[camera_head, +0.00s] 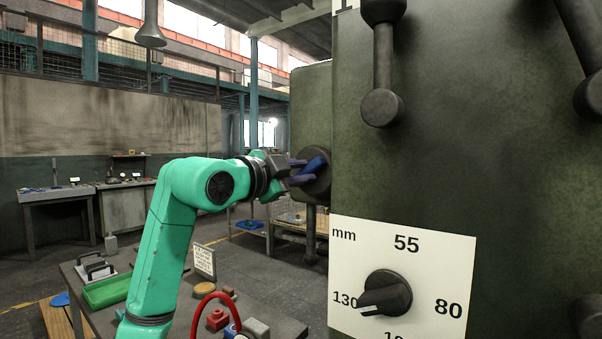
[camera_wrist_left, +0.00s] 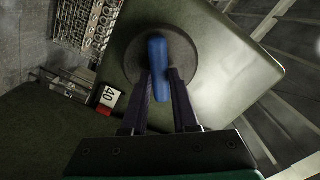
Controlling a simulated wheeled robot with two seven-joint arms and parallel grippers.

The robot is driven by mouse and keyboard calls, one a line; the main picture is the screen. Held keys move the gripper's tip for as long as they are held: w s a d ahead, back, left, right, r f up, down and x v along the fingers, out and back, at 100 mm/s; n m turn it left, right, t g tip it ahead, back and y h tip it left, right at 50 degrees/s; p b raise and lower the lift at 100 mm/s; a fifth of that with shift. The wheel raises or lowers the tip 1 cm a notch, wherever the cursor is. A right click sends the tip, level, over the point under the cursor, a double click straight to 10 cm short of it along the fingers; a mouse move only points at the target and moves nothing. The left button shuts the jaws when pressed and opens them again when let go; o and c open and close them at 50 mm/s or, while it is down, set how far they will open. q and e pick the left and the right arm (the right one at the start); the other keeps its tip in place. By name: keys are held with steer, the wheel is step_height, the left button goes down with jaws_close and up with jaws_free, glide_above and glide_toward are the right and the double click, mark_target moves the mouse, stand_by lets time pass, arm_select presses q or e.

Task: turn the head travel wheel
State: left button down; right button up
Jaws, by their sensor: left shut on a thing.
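The head travel wheel (camera_head: 322,185) is a dark round disc on the side of the green machine head. In the left wrist view the wheel (camera_wrist_left: 185,65) shows as a dark grey disc with a blue handle (camera_wrist_left: 158,60) across it. My left gripper (camera_head: 299,176) reaches the wheel from the left. In the left wrist view its fingers (camera_wrist_left: 162,86) lie on both sides of the blue handle, shut on it. The gripper hides part of the wheel in the head view. My right gripper is not in view.
A green machine column (camera_head: 440,150) fills the right side, with ball-ended levers (camera_head: 382,105) and a dial plate (camera_head: 432,257) with a pointer knob (camera_head: 386,293). A table (camera_head: 275,318) below holds a green tray (camera_head: 108,290), a sign (camera_head: 204,261) and small blocks. Workbenches stand behind left.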

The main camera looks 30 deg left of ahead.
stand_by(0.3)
arm_select(q)
steer(key=c, duration=0.7)
jaws_free()
steer(key=s+b, duration=0.1)
steer(key=s, duration=0.3)
steer(key=s+a+b, duration=0.1)
steer(key=s, duration=0.4)
steer(key=s+a+b, duration=0.1)
steer(key=s+b, duration=0.1)
steer(key=s, duration=0.3)
steer(key=shift+s, duration=0.2)
steer(key=s, duration=0.3)
steer(key=s+a, duration=0.1)
steer(key=s, duration=0.6)
steer(key=shift+a+b, duration=0.2)
steer(key=shift+b, duration=0.1)
steer(key=shift+w, duration=0.1)
